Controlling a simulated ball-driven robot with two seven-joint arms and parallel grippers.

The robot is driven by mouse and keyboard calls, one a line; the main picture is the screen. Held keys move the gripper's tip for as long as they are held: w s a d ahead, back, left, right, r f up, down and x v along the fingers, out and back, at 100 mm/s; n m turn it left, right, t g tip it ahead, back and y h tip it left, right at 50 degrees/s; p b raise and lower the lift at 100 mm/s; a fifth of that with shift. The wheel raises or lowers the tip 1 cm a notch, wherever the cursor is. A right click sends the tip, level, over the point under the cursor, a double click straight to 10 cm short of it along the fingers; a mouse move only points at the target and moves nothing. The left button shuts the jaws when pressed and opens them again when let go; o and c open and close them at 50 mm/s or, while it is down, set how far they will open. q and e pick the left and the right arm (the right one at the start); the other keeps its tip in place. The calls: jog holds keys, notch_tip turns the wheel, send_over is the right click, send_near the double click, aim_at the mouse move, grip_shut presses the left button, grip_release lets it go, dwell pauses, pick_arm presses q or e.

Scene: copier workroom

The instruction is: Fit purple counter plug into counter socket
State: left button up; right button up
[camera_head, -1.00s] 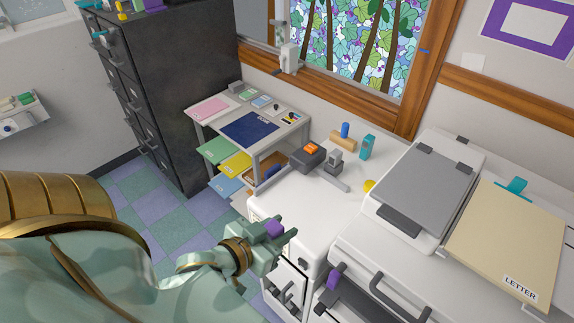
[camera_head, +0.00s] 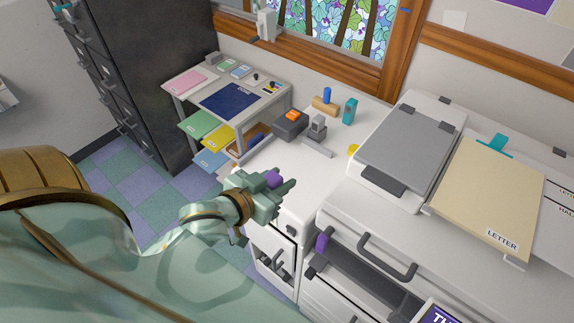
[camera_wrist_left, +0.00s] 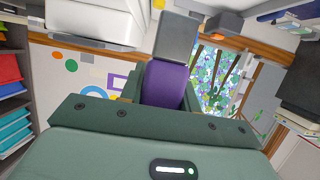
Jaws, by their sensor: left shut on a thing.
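My left gripper (camera_head: 277,186) is shut on the purple counter plug (camera_head: 273,179). It holds the plug over the near left part of the white counter. In the left wrist view the purple plug (camera_wrist_left: 166,83) sits between the fingers, with a grey block-like end (camera_wrist_left: 178,36) beyond it. A dark grey block with an orange top (camera_head: 290,124) stands farther back on the counter, apart from the plug. A grey upright piece on a flat bar (camera_head: 317,130) is beside it. I cannot tell for certain which of these is the counter socket. My right gripper is not in view.
A yellow round thing (camera_head: 353,150), a teal block (camera_head: 349,111) and a blue peg on a wooden piece (camera_head: 326,101) stand on the counter. The copier (camera_head: 408,150) with a LETTER folder (camera_head: 488,195) is at right. A shelf table (camera_head: 235,100) is behind left.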

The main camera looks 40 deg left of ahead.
pick_arm(q)
jog(key=shift+s+f, duration=0.15)
jog(key=shift+f, duration=0.45)
jog(key=shift+s+r, duration=0.1)
jog(key=shift+s, duration=0.1)
jog(key=w+a+f, duration=0.1)
jog(key=w+f, duration=0.2)
jog(key=w, duration=0.1)
jog(key=w+a+f+b, duration=0.1)
jog(key=w+f, duration=0.3)
jog(key=w, duration=0.1)
jog(key=w+a+f, duration=0.1)
jog(key=w+f, duration=0.3)
jog(key=shift+w+a+f+b, duration=0.15)
jog(key=shift+w+f+b, duration=0.1)
jog(key=shift+w+b, duration=0.1)
jog(key=shift+f+p, duration=0.5)
jog(key=shift+f, duration=0.1)
